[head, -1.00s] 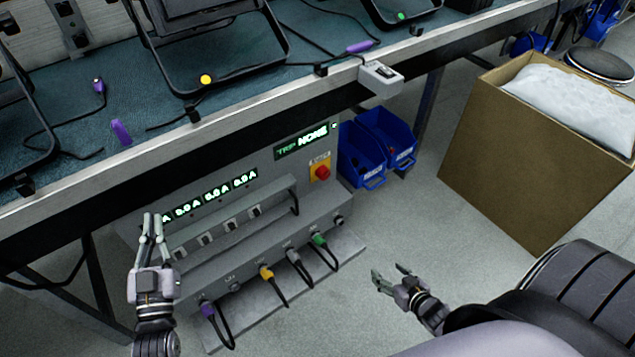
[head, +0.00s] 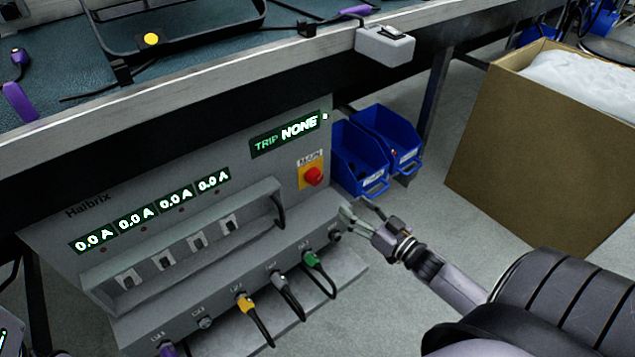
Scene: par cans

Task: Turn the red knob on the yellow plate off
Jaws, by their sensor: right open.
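The red knob (head: 313,176) sits on the yellow plate (head: 304,185) at the right end of the grey panel (head: 150,200), under a small label. My right gripper (head: 357,208) is open and empty, just below and right of the knob, in front of the panel's lower right end. It is apart from the knob in the picture. The display above the knob reads "TRIP NONE" (head: 290,135). Of my left arm only a small piece shows at the lower left corner, so its jaws cannot be made out.
Two blue bins (head: 362,160) stand just right of the knob. A grey switch box (head: 385,45) hangs on the bench edge above. Plugs with cables (head: 313,260) line the panel's lower ledge. A cardboard box (head: 540,150) stands at right, with clear floor before it.

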